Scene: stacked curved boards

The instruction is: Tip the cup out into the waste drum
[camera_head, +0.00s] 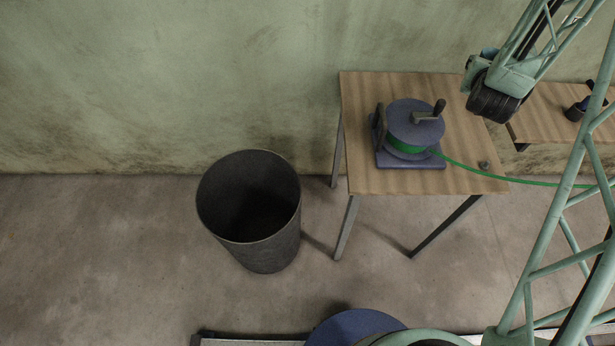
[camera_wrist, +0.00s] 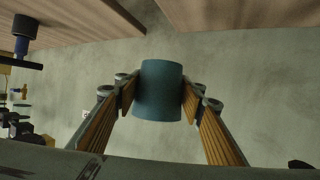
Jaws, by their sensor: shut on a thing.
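The cup (camera_wrist: 159,92) is a plain teal cylinder between the two ribbed fingers of my gripper (camera_wrist: 157,98) in the wrist view. The fingers touch its sides and are shut on it. Its inside is not visible, and I cannot tell its tilt. The waste drum (camera_head: 268,248) is a dark grey, open-topped bin standing upright on the floor, left of the table in the head view. My arm's end is at the upper right there, right of the table and well away from the drum. The fingers and cup are largely hidden in that view.
A wooden table (camera_head: 362,120) holds a blue reel (camera_head: 414,122) with a crank and green hose. The hose (camera_head: 520,181) runs right across the table edge. Another wooden surface (camera_head: 545,118) is at the right. Floor around the drum is mostly clear.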

